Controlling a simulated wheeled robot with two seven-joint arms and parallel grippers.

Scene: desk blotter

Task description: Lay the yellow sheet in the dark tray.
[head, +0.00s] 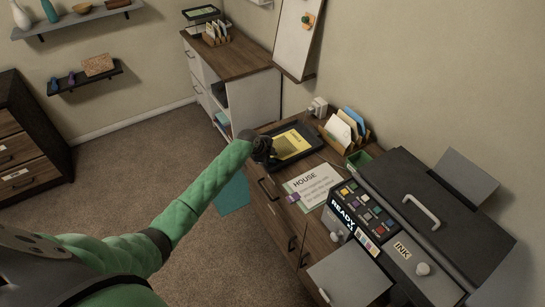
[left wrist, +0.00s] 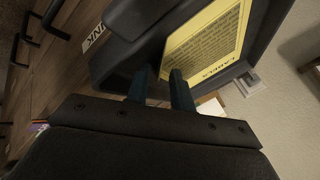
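The yellow sheet (head: 294,141) lies within the rim of the dark tray (head: 312,150) on the wooden cabinet. In the left wrist view the sheet (left wrist: 207,45) shows printed lines and the word LABELS, and the dark tray (left wrist: 115,57) surrounds part of it. My left gripper (head: 266,150) is at the tray's left end, beside the sheet. Its two fingers (left wrist: 162,85) are apart in the left wrist view, with a sheet corner showing between and behind their tips. Whether they touch the sheet is unclear. My right gripper is not in view.
A HOUSE card (head: 312,186) lies in front of the tray. An organizer with envelopes (head: 346,130) and a small green box (head: 359,159) stand behind it. A large dark machine (head: 430,205) fills the right. A wooden-topped cabinet (head: 235,55) stands farther back.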

